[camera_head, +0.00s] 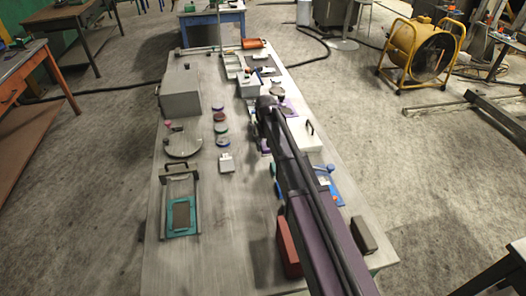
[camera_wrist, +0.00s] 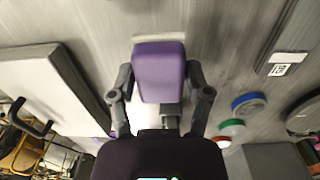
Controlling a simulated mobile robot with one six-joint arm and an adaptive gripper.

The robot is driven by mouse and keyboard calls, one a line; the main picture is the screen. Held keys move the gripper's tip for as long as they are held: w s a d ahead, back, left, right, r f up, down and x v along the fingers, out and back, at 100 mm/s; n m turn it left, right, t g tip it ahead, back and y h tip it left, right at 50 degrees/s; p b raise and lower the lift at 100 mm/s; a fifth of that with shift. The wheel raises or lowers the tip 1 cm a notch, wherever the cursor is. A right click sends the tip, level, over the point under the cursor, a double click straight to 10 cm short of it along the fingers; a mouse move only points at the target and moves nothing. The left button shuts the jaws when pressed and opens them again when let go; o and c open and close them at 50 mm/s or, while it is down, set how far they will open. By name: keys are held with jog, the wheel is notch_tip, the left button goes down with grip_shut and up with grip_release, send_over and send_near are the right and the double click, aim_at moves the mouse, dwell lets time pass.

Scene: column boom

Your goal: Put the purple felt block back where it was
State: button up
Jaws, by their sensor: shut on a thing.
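The purple felt block (camera_wrist: 158,65) is between the two fingers of my gripper (camera_wrist: 159,76) in the wrist view. The fingers press on its left and right sides, so the gripper is shut on it. A pale strip (camera_wrist: 158,37) shows just beyond the block's far edge; I cannot tell whether they touch or how high the block is above the grey table. In the head view my dark arm reaches over the table (camera_head: 205,260), and my gripper (camera_head: 267,103) is small and mostly hidden at its far end. The block cannot be made out clearly there.
A white box (camera_wrist: 60,80) with a black handle is left of my gripper in the wrist view. Round blue (camera_wrist: 248,103) and red discs lie to the right. In the head view, a grey box (camera_head: 180,97) and a teal-framed tray (camera_head: 181,214) are on the left.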

aim_at(265, 150)
jog(key=shift+w, duration=0.1)
jog(key=shift+w+a, duration=0.1)
jog(key=shift+w, duration=0.15)
jog(key=shift+w+a+f+b, duration=0.1)
jog(key=shift+w+f+b, duration=0.05)
jog(key=shift+f+b, duration=0.35)
jog(key=shift+w+a+f+b, duration=0.1)
jog(key=shift+w+f+b, duration=0.05)
jog(key=shift+f+b, duration=0.3)
jog(key=shift+d+f+b, duration=0.1)
jog(key=shift+f+b, duration=0.8)
jog(key=shift+f, duration=0.15)
jog(key=o, duration=1)
jog(key=shift+r, duration=0.2)
notch_tip(265, 150, up, 12)
jog(key=p, duration=1.2)
